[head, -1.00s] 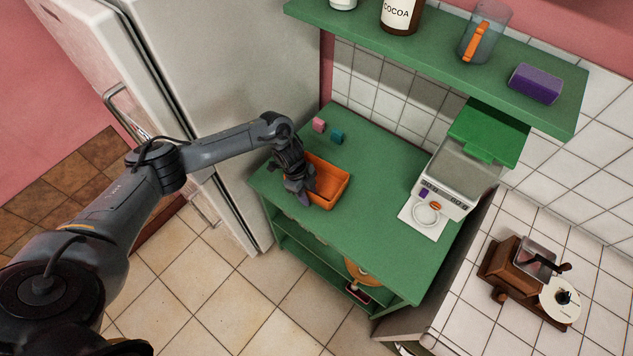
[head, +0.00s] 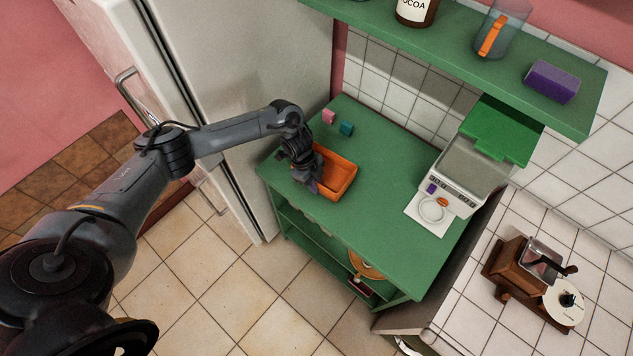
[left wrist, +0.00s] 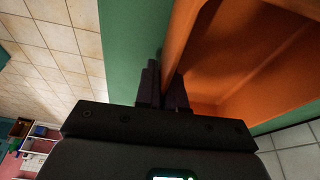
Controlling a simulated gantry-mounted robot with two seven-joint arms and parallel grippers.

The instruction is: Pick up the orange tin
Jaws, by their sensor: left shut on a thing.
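The orange tin (head: 342,171) is an open rectangular tray on the green shelf top, near its left end. In the left wrist view the orange tin (left wrist: 245,60) fills the right side, with its wall running beside the fingers. My left gripper (head: 313,187) is at the tin's left wall, with its fingers pointing down. In the left wrist view my left gripper (left wrist: 163,90) is shut on that wall. I cannot tell whether the tin is lifted off the surface. My right gripper is not in view.
A pink block (head: 328,116) and a teal block (head: 346,128) sit behind the tin. An upper green shelf (head: 455,50) overhangs the back. The green top (head: 375,212) between tin and scale is clear.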

